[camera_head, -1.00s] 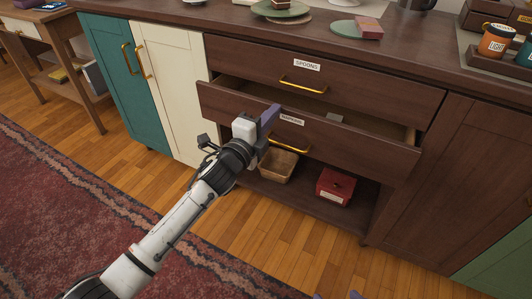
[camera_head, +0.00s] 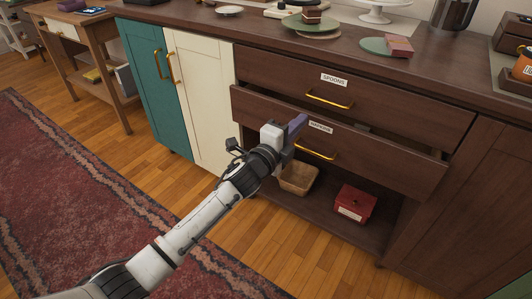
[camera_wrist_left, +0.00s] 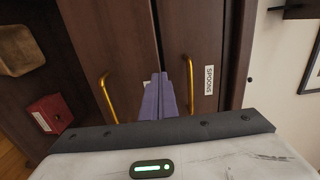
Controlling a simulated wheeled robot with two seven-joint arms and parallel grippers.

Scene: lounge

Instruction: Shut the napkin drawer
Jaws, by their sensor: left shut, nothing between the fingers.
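The napkin drawer (camera_head: 395,165) is the lower dark wood drawer, with a small white label and a brass handle (camera_head: 315,150). It stands slightly proud of the cabinet, with a narrow dark gap above its front. My left gripper (camera_head: 298,124) is shut and empty, its purple fingertips at the drawer front just left of the label. In the left wrist view the shut fingers (camera_wrist_left: 158,97) point at the drawer front (camera_wrist_left: 130,45) beside its handle; exact contact is hard to tell. My right gripper is not in view.
The spoons drawer (camera_head: 400,100) above looks shut. Below are an open shelf with a tan basket (camera_head: 298,178) and a red box (camera_head: 354,203). Cream (camera_head: 200,90) and teal (camera_head: 155,75) doors are at left. Plates and a cake stand (camera_head: 378,12) are on the counter.

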